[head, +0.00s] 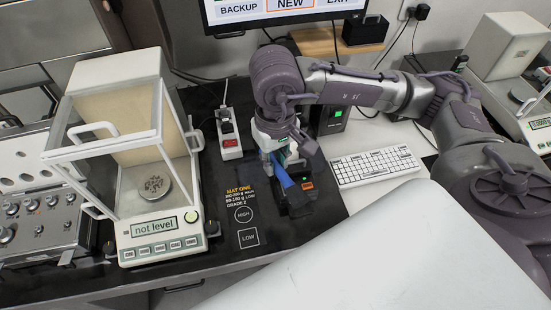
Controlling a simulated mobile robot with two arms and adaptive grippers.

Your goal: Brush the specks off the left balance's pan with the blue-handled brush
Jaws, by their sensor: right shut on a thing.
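The left balance (165,258) stands at the left, a glass-walled case with a display reading "not level". Its round pan (153,187) carries a heap of grey specks. The glass front appears raised or swung outward, though I cannot tell exactly how. My right gripper (284,165) points down right of the balance, over the dark bench mat. It is shut on the blue-handled brush (287,186), whose blue part slants down below the fingers. The brush's bristles are hard to make out. My left gripper is not in view.
A power strip (230,149) stands between the balance and my right gripper. A white keyboard (376,166) lies to the right, below a monitor (285,12). Another balance (535,130) is at the far right. A knobbed panel (40,222) is left of the left balance.

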